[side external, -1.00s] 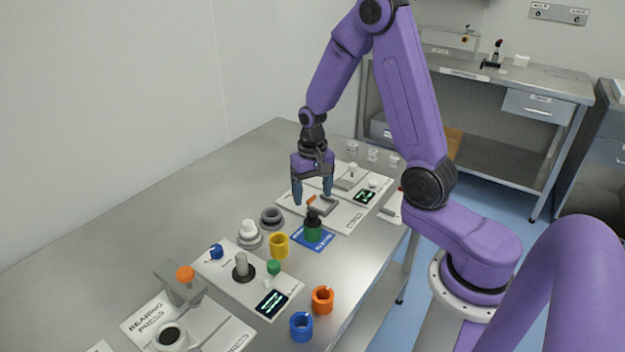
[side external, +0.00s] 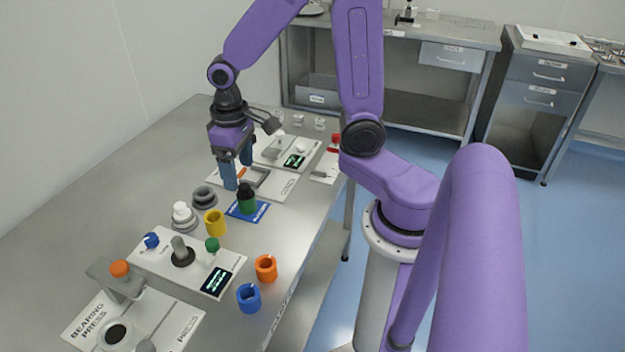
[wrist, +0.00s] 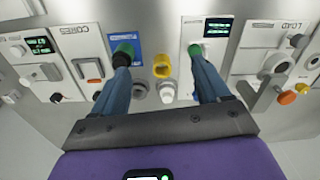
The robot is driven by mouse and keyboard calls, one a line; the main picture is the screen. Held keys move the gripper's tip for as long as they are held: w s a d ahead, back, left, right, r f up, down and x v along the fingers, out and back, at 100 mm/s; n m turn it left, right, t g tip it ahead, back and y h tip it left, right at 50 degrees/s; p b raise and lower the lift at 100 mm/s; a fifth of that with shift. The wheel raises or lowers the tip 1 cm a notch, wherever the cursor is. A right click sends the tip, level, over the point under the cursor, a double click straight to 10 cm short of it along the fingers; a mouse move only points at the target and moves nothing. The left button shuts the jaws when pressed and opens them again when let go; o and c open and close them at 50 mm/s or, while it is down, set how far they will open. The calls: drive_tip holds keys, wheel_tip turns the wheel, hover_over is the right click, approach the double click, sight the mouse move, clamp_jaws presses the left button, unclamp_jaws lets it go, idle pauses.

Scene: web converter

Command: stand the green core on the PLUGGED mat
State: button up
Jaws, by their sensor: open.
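The green core (side external: 247,205) stands upright on the blue mat (side external: 262,213), with a black plug-like top (side external: 245,189). The mat's white lettering is too small to read. My gripper (side external: 239,178) is open and empty, behind and above the core, its fingers pointing down. In the wrist view my gripper (wrist: 158,66) has its fingers wide apart. There the green core (wrist: 123,50) shows at the left fingertip, which partly hides it, and the blue mat (wrist: 137,43) lies beside it. I see no contact between finger and core.
A yellow core (side external: 215,222) and a grey ring (side external: 204,196) stand near the mat. Orange (side external: 266,268) and blue (side external: 249,297) cores stand near the table's front edge. A station panel with a grey post (side external: 180,250) is nearer the camera. The left of the table is clear.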

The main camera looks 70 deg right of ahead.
drive_tip(key=s+a+r+n, duration=0.2)
drive_tip(key=s+n, duration=0.3)
drive_tip(key=s, duration=0.4)
drive_tip(key=s+a+r+n, duration=0.1)
drive_tip(key=s+r+n, duration=0.1)
drive_tip(key=s+n, duration=0.4)
drive_tip(key=s, duration=0.3)
drive_tip(key=shift+a, duration=0.35)
drive_tip(key=shift+w, duration=0.1)
